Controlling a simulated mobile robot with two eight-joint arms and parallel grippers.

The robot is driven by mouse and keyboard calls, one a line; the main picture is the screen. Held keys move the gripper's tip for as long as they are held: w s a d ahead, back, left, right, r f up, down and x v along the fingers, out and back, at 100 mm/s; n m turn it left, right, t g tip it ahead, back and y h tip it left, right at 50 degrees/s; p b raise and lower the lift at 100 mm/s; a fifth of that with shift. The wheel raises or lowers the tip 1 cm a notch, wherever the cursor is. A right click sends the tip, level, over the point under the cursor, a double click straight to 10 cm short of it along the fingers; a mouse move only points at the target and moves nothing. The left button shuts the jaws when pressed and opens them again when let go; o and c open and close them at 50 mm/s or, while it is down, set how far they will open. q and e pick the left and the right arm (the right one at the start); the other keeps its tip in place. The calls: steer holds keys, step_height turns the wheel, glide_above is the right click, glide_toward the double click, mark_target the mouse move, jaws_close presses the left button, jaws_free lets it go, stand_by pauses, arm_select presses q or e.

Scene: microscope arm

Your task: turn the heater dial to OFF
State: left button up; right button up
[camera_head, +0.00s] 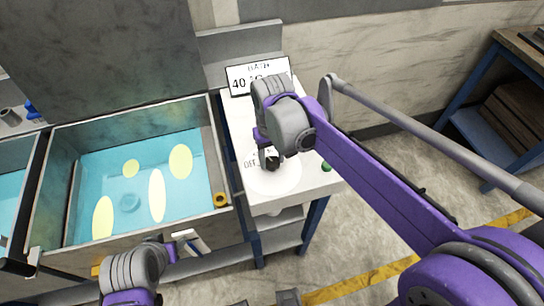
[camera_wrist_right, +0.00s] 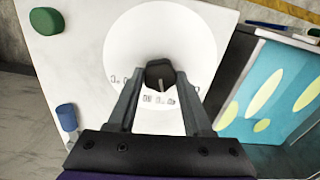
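The heater dial (camera_head: 272,164) is a small black knob on a white round face, on a white-topped stand. In the right wrist view the dial (camera_wrist_right: 160,73) shows a pale pointer line towards the bottom of the picture, with partly hidden lettering around it. My right gripper (camera_wrist_right: 161,72) is over the face, a finger on either side of the dial, with narrow gaps that look clear. In the head view "OFF" is printed left of the dial, and my right wrist hides most of the gripper.
A "BATH" display (camera_head: 243,77), partly hidden, reads 40. A green button (camera_head: 326,167) is at the stand's right edge; a blue knob (camera_wrist_right: 67,117) shows in the wrist view. A water bath (camera_head: 75,133) with yellow ovals stands left. A shelf unit (camera_head: 500,60) is far right.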

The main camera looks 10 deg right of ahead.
jaws_close()
steer(key=shift+n, duration=0.3)
steer(key=n, duration=0.3)
steer(key=shift+n, duration=2.2)
steer(key=o, duration=0.6)
jaws_free()
steer(key=shift+o, duration=0.2)
